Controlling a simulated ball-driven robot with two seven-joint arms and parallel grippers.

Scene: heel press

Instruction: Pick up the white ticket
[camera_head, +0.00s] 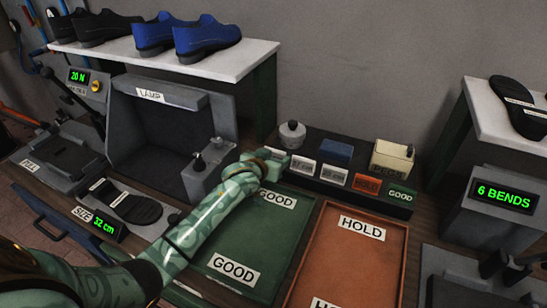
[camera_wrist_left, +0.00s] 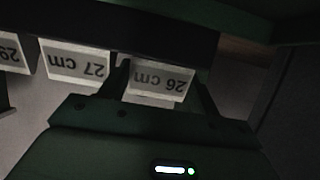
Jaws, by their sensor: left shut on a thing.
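A white ticket marked 26 cm (camera_wrist_left: 160,80) sits between the fingers of my left gripper (camera_wrist_left: 162,92) in the left wrist view, its lettering upside down. The left gripper (camera_head: 272,160) is shut on it at the left end of a black rack (camera_head: 350,193) in the head view, where the gripper hides this ticket. Two more white tickets (camera_head: 303,168) and (camera_head: 333,176) stand beside it. The nearer one reads 27 cm (camera_wrist_left: 75,65) in the wrist view. I cannot tell whether the held ticket is clear of the rack. My right gripper is not in view.
An orange HOLD ticket (camera_head: 367,184) and a green GOOD ticket (camera_head: 402,193) share the rack. Behind are a blue block (camera_head: 336,152) and a cream box (camera_head: 392,157). A green tray (camera_head: 284,244) and an orange tray (camera_head: 342,263) lie in front, empty where visible.

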